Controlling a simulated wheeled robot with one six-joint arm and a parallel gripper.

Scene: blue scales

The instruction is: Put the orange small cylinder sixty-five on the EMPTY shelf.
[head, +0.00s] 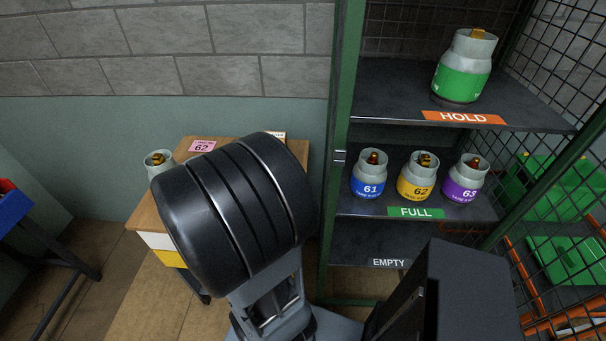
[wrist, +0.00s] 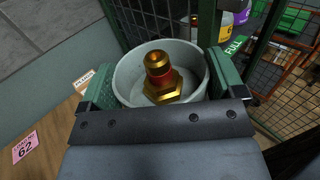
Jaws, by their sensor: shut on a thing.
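My gripper (wrist: 160,82) is shut on a small cylinder (wrist: 126,78), one green-padded finger on each side of its pale grey collar. The wrist view looks down on its brass valve with a red band. Its coloured label and number are hidden, so I cannot tell if it is the orange sixty-five. In the head view my dark arm hides the gripper and this cylinder. The EMPTY shelf (head: 362,243) is the lowest visible shelf of the green-framed cage. Its visible part is bare; my arm hides some of its right side.
Cylinders 61 (head: 369,174), 62 (head: 418,176) and 63 (head: 466,178) stand on the FULL shelf. A green-labelled cylinder (head: 464,68) stands on HOLD. Another cylinder (head: 157,161) is on the wooden table (head: 145,216). The cage's green post (head: 341,130) stands between table and shelves.

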